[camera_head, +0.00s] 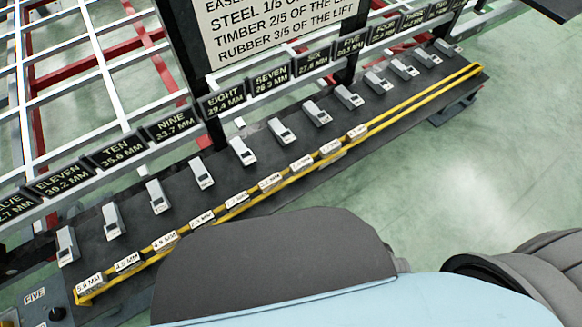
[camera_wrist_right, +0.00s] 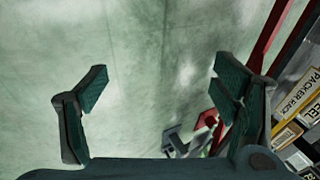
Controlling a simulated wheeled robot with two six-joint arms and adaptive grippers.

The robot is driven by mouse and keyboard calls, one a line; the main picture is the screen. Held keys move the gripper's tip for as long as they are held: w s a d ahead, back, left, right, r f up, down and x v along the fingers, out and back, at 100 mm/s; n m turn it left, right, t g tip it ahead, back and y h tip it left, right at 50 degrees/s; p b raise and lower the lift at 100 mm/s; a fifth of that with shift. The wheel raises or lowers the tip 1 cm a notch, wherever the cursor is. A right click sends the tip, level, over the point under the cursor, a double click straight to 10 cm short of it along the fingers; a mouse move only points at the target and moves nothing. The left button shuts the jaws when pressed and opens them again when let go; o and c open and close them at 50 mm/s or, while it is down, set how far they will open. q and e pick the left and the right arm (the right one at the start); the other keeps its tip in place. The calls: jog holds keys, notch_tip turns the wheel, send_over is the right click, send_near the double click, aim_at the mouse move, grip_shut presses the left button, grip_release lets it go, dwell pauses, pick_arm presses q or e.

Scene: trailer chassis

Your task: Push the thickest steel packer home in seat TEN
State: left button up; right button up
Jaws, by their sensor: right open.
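The seat TEN sign (camera_head: 118,150) reads 35.6 MM and hangs on the rail in the head view. A grey block (camera_head: 157,196), third from the left in the row on the dark beam, appears to line up with it. I cannot make out a steel packer in that seat. In the right wrist view, a rack (camera_wrist_right: 298,95) labelled PACKER RACK, with a label ending in EEL, is at the right edge, partly cut off; individual packers cannot be told apart. My right gripper (camera_wrist_right: 160,82) is open and empty, with green floor behind it. My left gripper is not in view.
A yellow rail (camera_head: 420,95) with several white millimetre labels runs along the beam's near side. A white board (camera_head: 280,25) lists steel, timber and rubber lifts. White and red chassis bars (camera_head: 90,60) stand behind. Grey and pale blue shapes cover the lower middle.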

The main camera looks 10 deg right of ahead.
jog(key=w+a+r+m+t+y+b, duration=0.1)
jog(key=w+a+r+m+t+b, duration=0.15)
jog(key=w+m, duration=0.5)
pick_arm(q)
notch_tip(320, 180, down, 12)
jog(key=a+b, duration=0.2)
jog(key=b, duration=0.5)
pick_arm(e)
jog(key=m+t+y, duration=0.4)
jog(key=m, duration=0.7)
send_near(302, 164)
jog(key=shift+n, duration=0.25)
jog(key=b+x, duration=0.6)
jog(key=x, duration=0.2)
jog(key=shift+d+f, duration=0.1)
jog(key=b+x, duration=0.2)
jog(key=shift+w+f, duration=0.1)
jog(key=shift+w, duration=0.1)
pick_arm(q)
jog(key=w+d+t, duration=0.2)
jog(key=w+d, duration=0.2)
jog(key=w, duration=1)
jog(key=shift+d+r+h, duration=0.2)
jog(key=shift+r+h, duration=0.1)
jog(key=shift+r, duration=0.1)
pick_arm(e)
jog(key=shift+w, duration=0.1)
jog(key=c, duration=1.5)
jog(key=shift+c, duration=0.3)
